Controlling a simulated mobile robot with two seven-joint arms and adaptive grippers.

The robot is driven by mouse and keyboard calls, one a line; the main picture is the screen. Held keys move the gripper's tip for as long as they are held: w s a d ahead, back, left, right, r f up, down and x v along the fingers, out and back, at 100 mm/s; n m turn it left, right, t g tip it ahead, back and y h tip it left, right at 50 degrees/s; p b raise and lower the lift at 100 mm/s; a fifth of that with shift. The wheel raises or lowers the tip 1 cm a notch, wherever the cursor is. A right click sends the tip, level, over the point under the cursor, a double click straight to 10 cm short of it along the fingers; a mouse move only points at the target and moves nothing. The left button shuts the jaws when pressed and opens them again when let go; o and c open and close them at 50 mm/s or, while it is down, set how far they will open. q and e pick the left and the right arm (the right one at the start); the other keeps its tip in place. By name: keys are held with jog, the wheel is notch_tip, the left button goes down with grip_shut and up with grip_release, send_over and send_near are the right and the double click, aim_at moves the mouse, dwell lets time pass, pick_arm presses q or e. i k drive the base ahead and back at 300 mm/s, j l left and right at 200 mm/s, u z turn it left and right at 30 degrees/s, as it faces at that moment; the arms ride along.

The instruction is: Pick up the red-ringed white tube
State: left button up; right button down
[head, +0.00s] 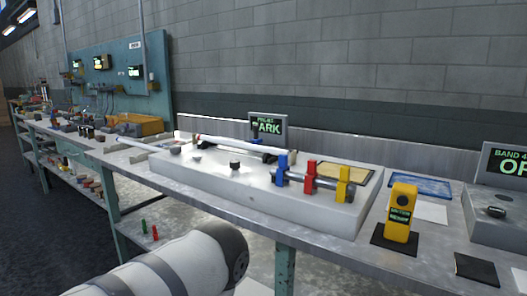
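A long white tube (240,145) lies near the back of a pale raised block (225,187) on the metal bench. Its right end is near a blue and dark holder. Another pale, rod-like piece (122,141) lies on the bench to the left of the block. I cannot make out a red ring on either one at this size. Neither of my grippers shows. A thick white and grey arm link of mine fills the bottom left, in front of the bench.
Blue, red (310,177) and yellow (344,183) clamps hold a dark rod at the block's front right. A small screen (267,127) stands behind. A yellow meter (400,212) stands to the right. Tools and a yellow bin (140,125) crowd the far left bench.

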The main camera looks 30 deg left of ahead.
aim_at(251, 147)
jog(key=j+z, duration=0.1)
jog(key=j, duration=0.5)
jog(key=k+j+z, duration=0.1)
jog(key=j, duration=0.45)
jog(key=j+z, duration=0.1)
jog(key=j, duration=0.5)
jog(key=k+j+z, duration=0.15)
jog(key=j, duration=0.45)
